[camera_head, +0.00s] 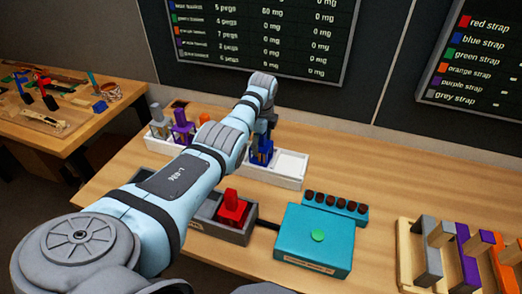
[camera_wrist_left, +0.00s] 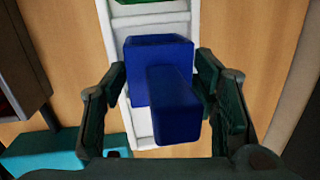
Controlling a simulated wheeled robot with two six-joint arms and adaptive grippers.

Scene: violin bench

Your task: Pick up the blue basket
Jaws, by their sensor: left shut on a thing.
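The blue basket (camera_head: 261,152) is a small blue block-like piece with a raised arm. It is at the white tray (camera_head: 293,160) on the bench, near the tray's right part. My left gripper (camera_head: 264,130) reaches it from above and is shut on it. In the left wrist view the blue basket (camera_wrist_left: 170,105) sits between the two dark fingers, with the white tray behind it. I cannot tell whether it touches the tray. My right gripper is not in view.
Grey, purple (camera_head: 182,127) and orange pieces stand left in the white tray, partly behind my arm. A red piece (camera_head: 232,208) stands in a dark grey tray. A teal box (camera_head: 312,243) and a teal knob strip (camera_head: 335,207) are nearby. A strap rack (camera_head: 460,255) is right.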

